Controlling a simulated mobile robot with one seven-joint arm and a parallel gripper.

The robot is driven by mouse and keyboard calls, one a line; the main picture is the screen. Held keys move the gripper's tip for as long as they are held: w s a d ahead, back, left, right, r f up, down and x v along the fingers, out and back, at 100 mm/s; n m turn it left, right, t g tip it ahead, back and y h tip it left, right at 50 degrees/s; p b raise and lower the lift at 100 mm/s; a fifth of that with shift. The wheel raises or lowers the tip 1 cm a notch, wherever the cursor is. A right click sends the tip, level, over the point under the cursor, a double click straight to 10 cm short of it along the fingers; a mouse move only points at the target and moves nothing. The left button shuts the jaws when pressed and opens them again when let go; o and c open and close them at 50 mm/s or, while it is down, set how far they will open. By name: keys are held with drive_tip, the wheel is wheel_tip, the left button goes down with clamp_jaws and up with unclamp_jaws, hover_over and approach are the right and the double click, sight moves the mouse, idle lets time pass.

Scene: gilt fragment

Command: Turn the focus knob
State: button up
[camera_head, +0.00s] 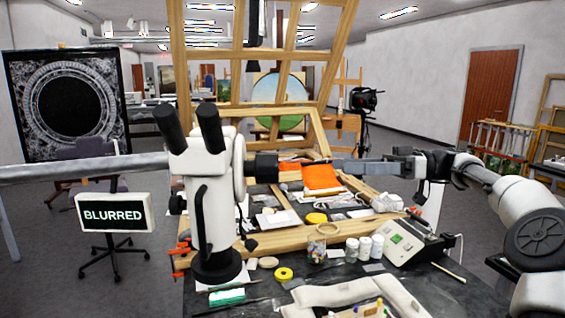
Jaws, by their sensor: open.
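A white microscope (212,195) with two black eyepieces (190,122) stands on a round black base at the table's left. A large black knob (265,167), which looks like the focus knob, sticks out from the right side of its head. A small screen (113,213) left of the microscope reads "BLURRED" in pale letters on black. My gripper (330,166) reaches in from the right at about the height of the knob, its fingers pointing left towards it. It is open and seems apart from the knob; the exact gap is hard to tell. No object shows between its fingers.
The dark table (255,300) holds a glass jar (317,246), several white jars, a yellow tape roll (284,274), an orange cloth (321,177) and a grey-white device (411,243) with a green display. A large wooden easel (340,65) rises behind. A long grey bar (80,170) crosses at left.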

sight(274, 167)
drive_tip(key=a, duration=0.5)
drive_tip(key=a+p, duration=0.1)
drive_tip(key=a, duration=1.1)
drive_tip(key=shift+s+a, duration=0.15)
drive_tip(key=shift+s, duration=0.15)
drive_tip(key=c, duration=1.1)
drive_tip(key=shift+o, duration=0.2)
drive_tip(key=shift+m, duration=0.3)
drive_tip(key=shift+m+p, duration=0.55)
drive_tip(key=shift+m, duration=2.05)
drive_tip(key=shift+w, duration=0.1)
